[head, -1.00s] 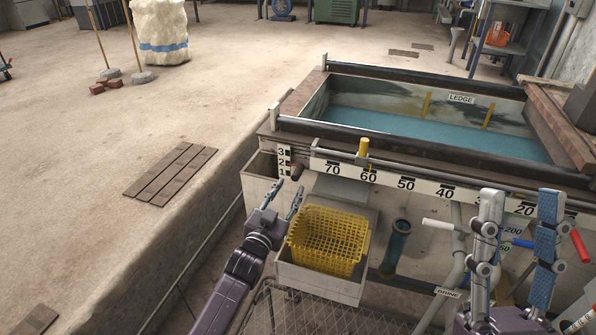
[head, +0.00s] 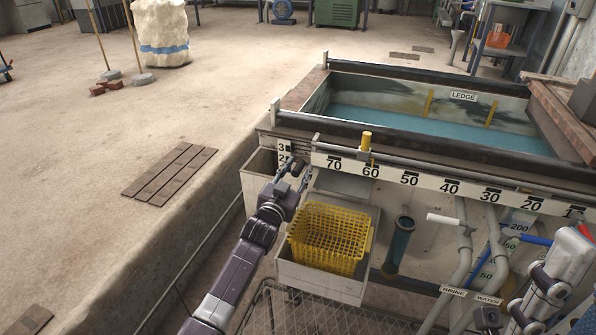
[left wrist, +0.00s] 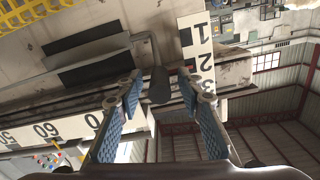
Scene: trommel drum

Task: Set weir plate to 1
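The weir plate scale (head: 283,152) is a white strip marked 3, 2, 1 at the tank's left end. In the head view its lower part is hidden by my left gripper (head: 293,177). In the left wrist view the scale (left wrist: 201,55) appears upside down, with 1, 2 and part of 3 showing. A dark cylindrical handle (left wrist: 158,84) shows between the open fingers of my left gripper (left wrist: 163,88); I cannot tell if they touch it. The exact setting is unclear. My right gripper (head: 562,268) is at the lower right, partly cut off.
A yellow basket (head: 328,238) sits in a tray just right of my left arm. A rail with a yellow knob (head: 365,141) runs above a numbered strip (head: 410,180). Pipes with a white-handled lever (head: 443,219) stand at the right.

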